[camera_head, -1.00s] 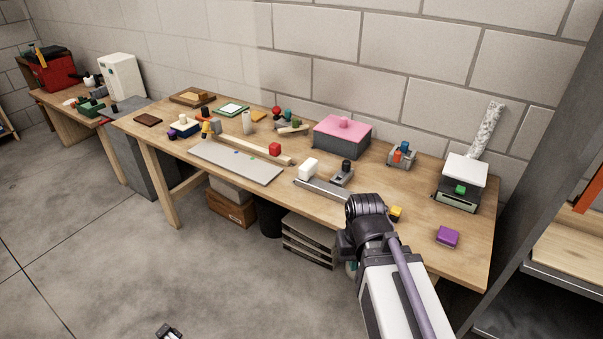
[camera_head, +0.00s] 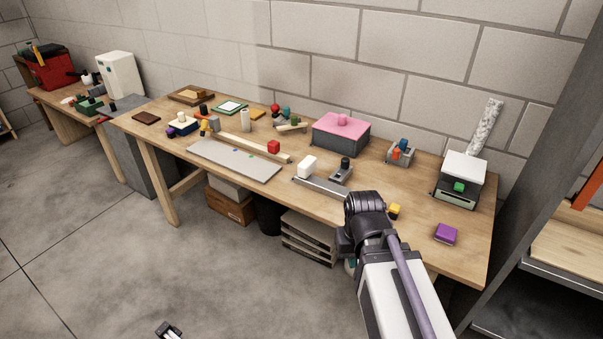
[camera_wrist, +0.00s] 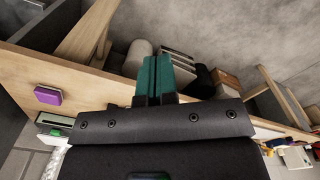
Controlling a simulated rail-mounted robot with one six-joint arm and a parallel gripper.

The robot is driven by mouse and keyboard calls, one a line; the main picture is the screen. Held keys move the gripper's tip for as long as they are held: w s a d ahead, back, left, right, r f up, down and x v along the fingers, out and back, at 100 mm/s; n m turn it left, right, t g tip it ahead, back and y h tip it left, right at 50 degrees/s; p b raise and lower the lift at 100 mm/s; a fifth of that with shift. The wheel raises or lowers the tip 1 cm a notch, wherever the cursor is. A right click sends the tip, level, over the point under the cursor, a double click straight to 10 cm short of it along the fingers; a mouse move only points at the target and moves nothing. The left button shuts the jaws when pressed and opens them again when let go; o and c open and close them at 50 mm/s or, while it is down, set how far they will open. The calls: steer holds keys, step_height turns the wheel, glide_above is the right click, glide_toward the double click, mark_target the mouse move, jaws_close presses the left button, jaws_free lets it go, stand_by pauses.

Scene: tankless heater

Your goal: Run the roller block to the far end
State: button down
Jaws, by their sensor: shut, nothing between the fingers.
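A white block (camera_head: 307,166) sits at the left end of a grey rail (camera_head: 328,190) near the table's front edge, in the head view. A red cube (camera_head: 273,146) stands near the right end of a long wooden bar (camera_head: 240,144). I cannot tell for certain which block is the roller block; the white one on the rail looks likely. My gripper (camera_wrist: 155,80) shows in the wrist view with its teal fingers together and empty. It is apart from both blocks. In the head view my arm hides the rail's right end.
The wooden table (camera_head: 410,218) also holds a pink-lidded box (camera_head: 341,136), a yellow cube (camera_head: 394,210), a purple block (camera_head: 446,233) and a grey panel (camera_head: 235,161). The purple block also shows in the wrist view (camera_wrist: 48,95). Several stacked trays (camera_head: 308,240) stand underneath.

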mark_target(306, 166)
steer(key=c, duration=1.8)
jaws_free()
